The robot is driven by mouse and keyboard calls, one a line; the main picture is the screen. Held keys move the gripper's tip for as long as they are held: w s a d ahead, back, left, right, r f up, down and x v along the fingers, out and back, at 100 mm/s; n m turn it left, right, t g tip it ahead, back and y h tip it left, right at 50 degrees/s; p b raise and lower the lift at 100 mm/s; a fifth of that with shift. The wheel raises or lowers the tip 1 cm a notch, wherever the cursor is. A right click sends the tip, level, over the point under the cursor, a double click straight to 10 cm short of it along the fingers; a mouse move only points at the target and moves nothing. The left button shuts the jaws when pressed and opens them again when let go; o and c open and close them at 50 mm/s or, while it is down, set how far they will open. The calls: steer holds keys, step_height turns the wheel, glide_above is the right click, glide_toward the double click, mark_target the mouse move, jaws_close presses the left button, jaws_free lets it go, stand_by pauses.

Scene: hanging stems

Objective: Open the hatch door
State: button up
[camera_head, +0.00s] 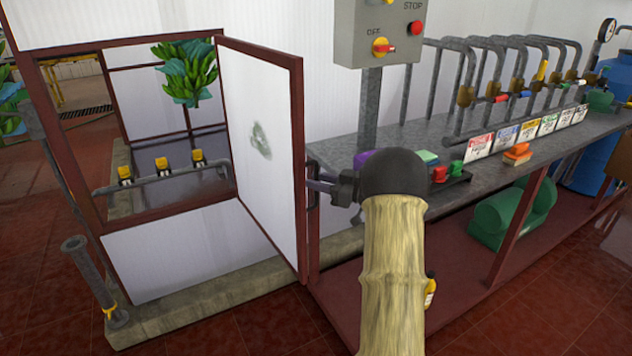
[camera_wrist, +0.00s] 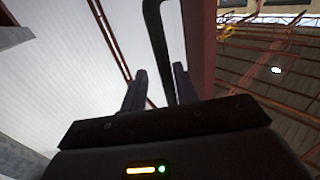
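The hatch door (camera_head: 265,120) is a white panel in a red-brown frame. It stands swung open from the hatch frame, and the opening to its left shows. A dark bar handle (camera_head: 314,200) is on the door's right-hand edge. My gripper (camera_head: 318,186) is at this handle, reaching in from the right. In the wrist view, the black handle (camera_wrist: 158,40) passes between the two spread fingers of my gripper (camera_wrist: 159,82). The left finger is apart from the bar. The bar is closer to the right finger; I cannot tell if they touch.
A grey bench (camera_head: 405,138) with pipes, valves and labels runs to the right. A control box (camera_head: 378,30) on a post stands behind my arm. A low concrete curb (camera_head: 195,300) runs under the hatch. Green bananas (camera_head: 186,72) hang beyond the opening.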

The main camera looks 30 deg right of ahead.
steer(key=v, duration=1.7)
steer(key=shift+s+p, duration=0.15)
steer(key=shift+p, duration=0.3)
